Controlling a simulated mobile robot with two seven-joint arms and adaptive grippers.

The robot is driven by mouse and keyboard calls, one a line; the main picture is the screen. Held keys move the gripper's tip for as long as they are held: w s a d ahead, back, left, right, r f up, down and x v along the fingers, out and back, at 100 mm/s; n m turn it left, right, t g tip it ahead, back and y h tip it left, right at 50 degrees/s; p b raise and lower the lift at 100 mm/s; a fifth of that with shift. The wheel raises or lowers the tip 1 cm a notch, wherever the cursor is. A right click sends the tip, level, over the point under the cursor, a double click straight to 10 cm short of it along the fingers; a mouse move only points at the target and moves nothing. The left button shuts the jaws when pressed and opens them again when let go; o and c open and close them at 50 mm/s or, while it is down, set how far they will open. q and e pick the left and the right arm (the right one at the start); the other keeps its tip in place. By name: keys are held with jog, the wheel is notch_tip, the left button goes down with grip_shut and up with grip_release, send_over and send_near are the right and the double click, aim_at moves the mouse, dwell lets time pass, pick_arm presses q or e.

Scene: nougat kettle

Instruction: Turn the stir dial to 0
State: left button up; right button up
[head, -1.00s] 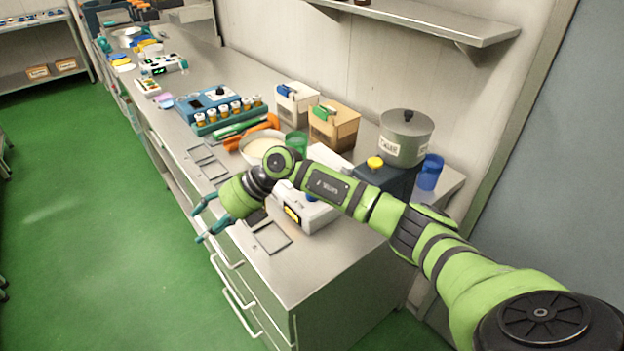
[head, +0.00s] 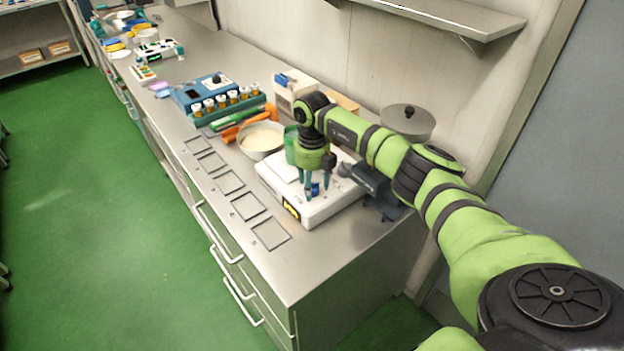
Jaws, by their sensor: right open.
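A white box-shaped device (head: 336,204) with a lit yellow display on its front stands on the steel bench. A small blue dial (head: 316,189) shows on it, with its marks too small to read. My right gripper (head: 317,190) points down over the front of this device. Its teal fingers are open, and the dial shows between them. I cannot tell whether the fingers touch it. My right arm hides part of the device's back and of the grey lidded kettle (head: 408,122). My left gripper is not in view.
A white bowl of pale contents (head: 262,138) and a green cup (head: 291,145) stand just left of the gripper. A blue device (head: 197,92) and a rack of several vials (head: 228,105) are farther back. Flat square outlines (head: 270,234) line the clear front edge.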

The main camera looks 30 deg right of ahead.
jog(key=shift+f, duration=0.2)
jog(key=c, duration=1.2)
jog(key=shift+o, duration=0.2)
jog(key=shift+f, duration=0.1)
jog(key=n+b, duration=0.3)
jog(key=shift+f, duration=0.15)
jog(key=n+b, duration=0.3)
jog(key=n, duration=0.1)
jog(key=shift+n, duration=0.4)
jog(key=n+b, duration=0.2)
jog(key=n, duration=0.2)
jog(key=n+b, duration=0.1)
jog(key=n, duration=0.4)
jog(key=shift+a+n+b, duration=0.1)
jog(key=shift+n+b, duration=0.25)
jog(key=shift+n, duration=0.05)
